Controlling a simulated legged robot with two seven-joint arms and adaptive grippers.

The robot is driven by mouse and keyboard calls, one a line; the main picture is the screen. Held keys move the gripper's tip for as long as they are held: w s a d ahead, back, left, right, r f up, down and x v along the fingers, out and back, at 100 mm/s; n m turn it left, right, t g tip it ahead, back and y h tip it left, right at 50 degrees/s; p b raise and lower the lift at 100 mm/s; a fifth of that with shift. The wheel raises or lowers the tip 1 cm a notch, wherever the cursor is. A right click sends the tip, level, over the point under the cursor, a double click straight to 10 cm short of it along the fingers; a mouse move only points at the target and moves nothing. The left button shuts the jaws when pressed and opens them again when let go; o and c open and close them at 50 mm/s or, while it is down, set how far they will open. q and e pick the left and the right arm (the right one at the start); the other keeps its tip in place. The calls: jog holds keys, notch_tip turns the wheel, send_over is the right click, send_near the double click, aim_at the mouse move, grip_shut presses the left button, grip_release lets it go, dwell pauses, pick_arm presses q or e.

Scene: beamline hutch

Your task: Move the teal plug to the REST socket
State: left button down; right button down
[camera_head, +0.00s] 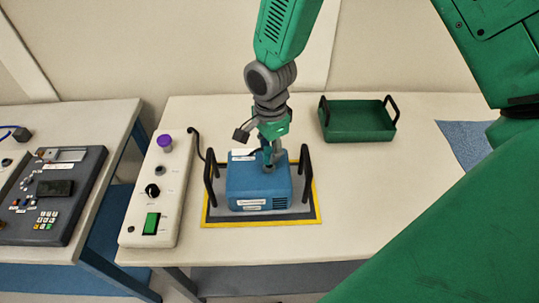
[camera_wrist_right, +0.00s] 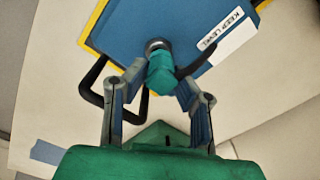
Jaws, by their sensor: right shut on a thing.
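The teal plug (camera_wrist_right: 161,73) shows in the right wrist view between my right gripper's fingers. My right gripper (camera_wrist_right: 160,84) is shut on it. A round grey collar (camera_wrist_right: 157,45) shows right beyond the plug on top of the blue box (camera_wrist_right: 135,25); I cannot tell whether the plug is seated in it. In the head view my right gripper (camera_head: 271,152) is over the top of the blue box (camera_head: 258,188) and mostly hides the plug. No socket marked REST is readable. My left gripper is not in view.
Black handles (camera_head: 307,175) flank the box on a yellow-edged mat (camera_head: 311,216). A control box (camera_head: 160,190) with a purple knob stands left. A green tray (camera_head: 357,122) stands back right. A grey panel (camera_head: 50,195) lies on the left table.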

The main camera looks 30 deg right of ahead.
jog(key=shift+r+p, duration=2.6)
jog(key=shift+r, duration=0.25)
